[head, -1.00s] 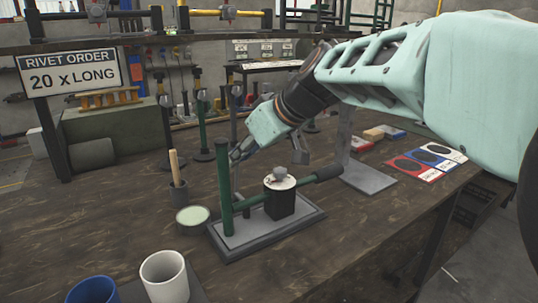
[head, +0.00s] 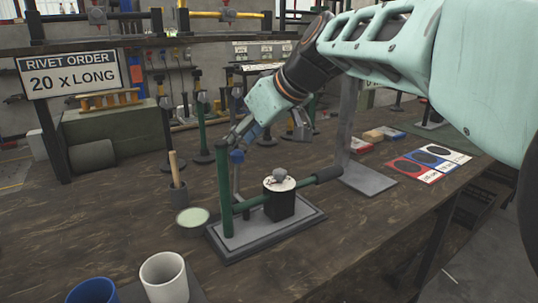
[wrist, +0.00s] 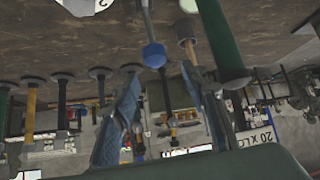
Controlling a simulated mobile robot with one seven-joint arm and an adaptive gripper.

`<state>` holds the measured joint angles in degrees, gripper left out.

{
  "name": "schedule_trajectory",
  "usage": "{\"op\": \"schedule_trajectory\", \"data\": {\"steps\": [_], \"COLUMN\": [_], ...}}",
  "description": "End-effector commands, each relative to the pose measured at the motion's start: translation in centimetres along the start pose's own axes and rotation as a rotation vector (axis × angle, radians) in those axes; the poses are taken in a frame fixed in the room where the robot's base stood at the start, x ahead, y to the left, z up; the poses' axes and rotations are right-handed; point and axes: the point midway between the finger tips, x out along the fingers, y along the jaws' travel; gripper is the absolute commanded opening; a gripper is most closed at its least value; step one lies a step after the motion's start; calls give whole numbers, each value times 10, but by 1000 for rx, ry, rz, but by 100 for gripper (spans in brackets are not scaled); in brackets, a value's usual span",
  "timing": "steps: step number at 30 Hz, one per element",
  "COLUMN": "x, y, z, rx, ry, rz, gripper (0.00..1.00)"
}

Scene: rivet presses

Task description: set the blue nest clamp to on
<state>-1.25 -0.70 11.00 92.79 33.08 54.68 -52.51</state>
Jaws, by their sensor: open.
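A grey post with a blue knob, which looks like the blue nest clamp (head: 237,157), stands just behind the green upright of the press (head: 226,195). Its blue knob also shows in the wrist view (wrist: 154,55). I cannot tell its on or off setting. My gripper (head: 270,134) is open and empty, above and behind the press, a little right of and higher than the knob. In the wrist view, the knob appears near the gap between the fingertips (wrist: 161,78), apart from them.
The press base (head: 265,237) carries a black block (head: 280,206) with a white dial, crossed by a green lever. A pale green dish (head: 192,217), a wooden-handled tool in a cup (head: 177,180), and white (head: 164,278) and blue (head: 93,290) cups stand left.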

Motion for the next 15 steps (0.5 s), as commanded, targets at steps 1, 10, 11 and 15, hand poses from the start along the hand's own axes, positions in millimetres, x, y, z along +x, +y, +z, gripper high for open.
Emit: {"op": "schedule_trajectory", "data": {"steps": [1, 10, 11, 15], "x": [-7, -33, -34, -37], "y": [1, 2, 1, 1], "z": [-8, -33, -34, -36], "rx": [-2, 0, 0, 1], "ry": [2, -2, -3, -3], "rz": [2, -1, -1, -1], "gripper": [40, 40, 40, 40]}}
